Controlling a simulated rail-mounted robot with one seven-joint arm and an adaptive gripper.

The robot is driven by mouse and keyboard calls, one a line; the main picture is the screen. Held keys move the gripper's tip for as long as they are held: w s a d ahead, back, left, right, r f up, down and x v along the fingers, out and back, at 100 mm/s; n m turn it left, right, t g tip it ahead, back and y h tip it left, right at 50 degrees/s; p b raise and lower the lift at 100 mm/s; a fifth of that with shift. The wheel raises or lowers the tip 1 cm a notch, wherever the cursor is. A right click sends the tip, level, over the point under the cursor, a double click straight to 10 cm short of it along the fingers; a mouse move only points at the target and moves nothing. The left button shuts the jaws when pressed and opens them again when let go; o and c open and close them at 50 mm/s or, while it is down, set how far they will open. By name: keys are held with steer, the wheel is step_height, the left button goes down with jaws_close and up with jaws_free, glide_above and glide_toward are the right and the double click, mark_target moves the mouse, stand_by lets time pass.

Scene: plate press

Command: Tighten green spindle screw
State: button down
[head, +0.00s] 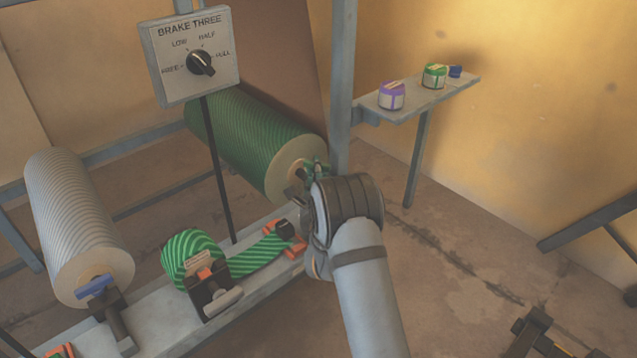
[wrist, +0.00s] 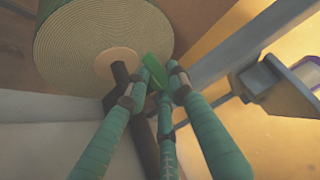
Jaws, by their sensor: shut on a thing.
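The large green striped roll (head: 255,142) lies on its spindle at the back; its pale wound end (wrist: 80,45) fills the upper left of the wrist view. A dark spindle (wrist: 121,74) comes out of its core. The green spindle screw (wrist: 153,68) sits beside the spindle end, between my fingertips. My gripper (head: 312,172) is at the roll's near end, its teal fingers (wrist: 160,88) shut on the screw. In the head view my wrist and fingers cover most of the screw, so its seating cannot be told.
A brake dial panel (head: 197,56) stands above the roll. A grey post (head: 342,75) rises close behind my gripper, with a shelf (head: 425,98) of small tins to the right. A grey roll (head: 78,225) and a smaller green roll (head: 190,252) are at left.

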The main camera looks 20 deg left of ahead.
steer(key=shift+r+m+h, duration=0.1)
steer(key=shift+m+h, duration=0.2)
steer(key=shift+h, duration=0.1)
steer(key=c, duration=1.5)
jaws_free()
steer(key=shift+s, duration=0.1)
steer(key=v, duration=1.2)
steer(key=shift+a, duration=0.1)
steer(key=shift+c, duration=0.2)
